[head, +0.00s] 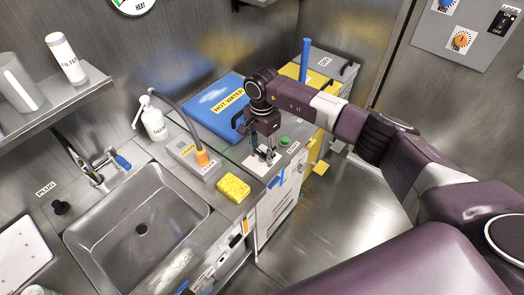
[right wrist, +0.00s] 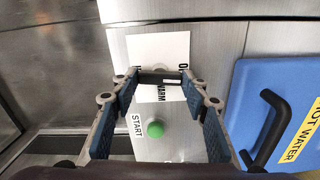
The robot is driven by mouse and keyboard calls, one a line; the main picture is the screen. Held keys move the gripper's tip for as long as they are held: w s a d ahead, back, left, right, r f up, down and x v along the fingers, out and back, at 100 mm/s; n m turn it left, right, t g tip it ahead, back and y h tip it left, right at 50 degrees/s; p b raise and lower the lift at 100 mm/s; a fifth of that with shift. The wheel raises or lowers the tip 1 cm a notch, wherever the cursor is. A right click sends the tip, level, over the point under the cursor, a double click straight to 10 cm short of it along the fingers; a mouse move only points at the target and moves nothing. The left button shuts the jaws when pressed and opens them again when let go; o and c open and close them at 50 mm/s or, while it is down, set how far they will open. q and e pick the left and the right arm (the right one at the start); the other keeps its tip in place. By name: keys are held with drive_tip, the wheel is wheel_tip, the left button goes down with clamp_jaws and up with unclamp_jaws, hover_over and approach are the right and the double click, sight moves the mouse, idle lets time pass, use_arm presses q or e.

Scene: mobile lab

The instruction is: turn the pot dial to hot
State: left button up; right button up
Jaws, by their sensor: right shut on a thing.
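The pot dial (right wrist: 160,77) is a dark bar-shaped knob on a white label plate (right wrist: 150,48) in the right wrist view. The word WARM shows beside it; the other words are partly covered by the fingers. My right gripper (right wrist: 159,84) has a fingertip at each end of the dial and is shut on it. In the head view my right gripper (head: 267,157) points down at the white plate, and the dial is mostly hidden by the fingers. I cannot tell exactly which setting the dial points to. My left gripper is not in view.
A green START button (right wrist: 156,129) lies close to the fingers. The blue HOT WATER lid (head: 214,108) is behind my gripper. A yellow sponge (head: 233,188), an orange-knobbed box (head: 186,154), a soap bottle (head: 154,122) and a sink (head: 140,228) are to the left.

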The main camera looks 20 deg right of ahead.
drive_tip(key=m+b, duration=0.2)
drive_tip(key=m, duration=0.1)
drive_tip(key=shift+f, duration=0.1)
drive_tip(key=m+b, duration=0.2)
drive_tip(key=m, duration=0.3)
drive_tip(key=m+b, duration=0.1)
drive_tip(key=m, duration=0.3)
drive_tip(key=shift+m, duration=0.3)
drive_tip(key=m+b, duration=0.1)
drive_tip(key=m, duration=1.2)
drive_tip(key=shift+r+m, duration=0.2)
drive_tip(key=shift+m, duration=0.1)
drive_tip(key=m, duration=0.4)
drive_tip(key=shift+m, duration=2.2)
drive_tip(key=shift+w, duration=0.1)
